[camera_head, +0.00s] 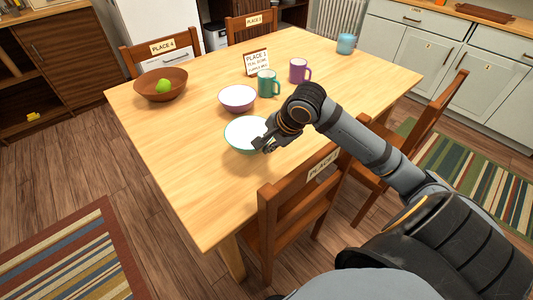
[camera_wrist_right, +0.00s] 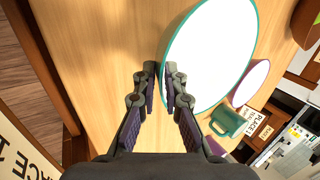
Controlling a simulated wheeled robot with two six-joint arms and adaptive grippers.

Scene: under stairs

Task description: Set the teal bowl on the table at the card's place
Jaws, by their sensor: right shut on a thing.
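The teal bowl (camera_head: 246,132), white inside with a teal rim, is at the near edge of the table (camera_head: 185,190), in front of the chair marked PLACE 1 (camera_head: 322,165). My right gripper (camera_head: 266,145) is shut on its near rim; the wrist view shows the fingertips (camera_wrist_right: 162,72) on the rim of the bowl (camera_wrist_right: 212,50). The bowl looks level; whether it touches the wood I cannot tell. The white card (camera_head: 257,63) stands mid-table; its top line seems to read PLACE 1, with smaller lines of text below. My left gripper is not in view.
A purple bowl (camera_head: 238,98) is just beyond the teal one. A teal mug (camera_head: 268,83) and a purple mug (camera_head: 300,70) stand near the card. A wooden bowl (camera_head: 161,85) with a green fruit is at left, a blue mug (camera_head: 346,43) far right. The table's left front is clear.

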